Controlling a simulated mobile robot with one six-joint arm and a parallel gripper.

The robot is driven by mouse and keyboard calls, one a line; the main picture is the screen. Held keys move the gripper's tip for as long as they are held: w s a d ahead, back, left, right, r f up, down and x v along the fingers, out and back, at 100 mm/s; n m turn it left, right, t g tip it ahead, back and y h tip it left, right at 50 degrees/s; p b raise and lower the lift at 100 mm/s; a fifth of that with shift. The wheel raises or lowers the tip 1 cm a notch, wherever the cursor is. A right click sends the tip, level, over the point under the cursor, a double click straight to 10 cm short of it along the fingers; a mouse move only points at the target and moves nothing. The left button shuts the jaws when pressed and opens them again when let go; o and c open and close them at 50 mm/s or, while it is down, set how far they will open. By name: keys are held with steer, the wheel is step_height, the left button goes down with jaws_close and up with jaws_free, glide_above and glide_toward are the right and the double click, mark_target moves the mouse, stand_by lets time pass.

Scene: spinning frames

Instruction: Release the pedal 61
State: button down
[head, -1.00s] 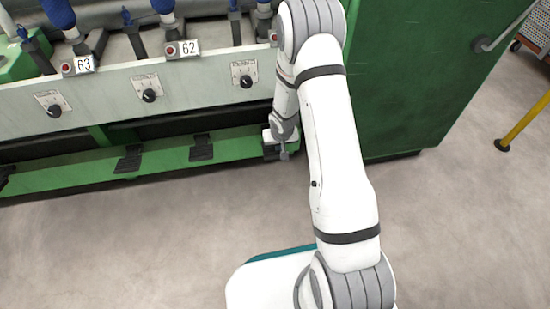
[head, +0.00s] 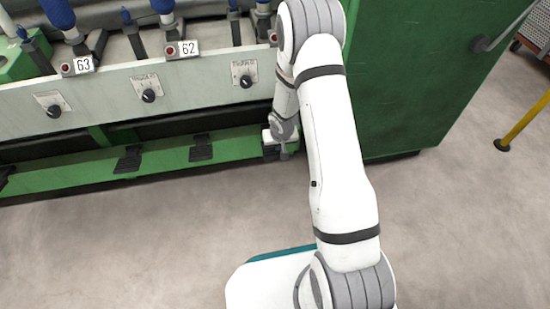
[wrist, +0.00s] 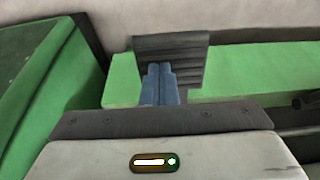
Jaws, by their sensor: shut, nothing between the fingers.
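A dark ribbed pedal (wrist: 185,62) sits on the green foot rail (wrist: 250,85) in the wrist view. My gripper (wrist: 159,70) is shut and empty, its two blue-grey fingers side by side. The fingertips overlap the middle of the pedal in the picture; I cannot tell whether they touch it. In the head view my gripper (head: 283,153) is low at the right end of the green rail, at this rightmost pedal, which is mostly hidden by my wrist. My arm covers the place where its number plate would be.
Two more dark pedals, one (head: 202,148) and another (head: 129,159), lie farther left on the rail. Plates 62 (head: 188,47) and 63 (head: 83,65) are above. A green cabinet (head: 410,90) stands right. The floor (head: 130,240) in front is clear.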

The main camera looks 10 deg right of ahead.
stand_by(0.3)
steer(key=shift+f+b, duration=1.2)
steer(key=s+r, duration=0.3)
steer(key=s, duration=0.4)
steer(key=shift+s+r, duration=0.3)
steer(key=shift+r, duration=0.05)
steer(key=w+r+p+v, duration=0.1)
steer(key=w+p+v, duration=0.2)
steer(key=p+v, duration=1.15)
steer(key=w+r+p+v, duration=0.1)
steer(key=w+p+v, duration=0.35)
steer(key=v, duration=1.95)
steer(key=s+f+p+v, duration=0.1)
steer(key=s+p+v, duration=0.2)
steer(key=p+v, duration=0.7)
steer(key=s+f+p+v, duration=0.1)
steer(key=s+p+v, duration=0.3)
steer(key=p+v, duration=0.7)
steer(key=s+r, duration=0.4)
steer(key=r, duration=0.9)
steer(key=shift+d+r+g, duration=0.15)
steer(key=shift+r+g, duration=0.25)
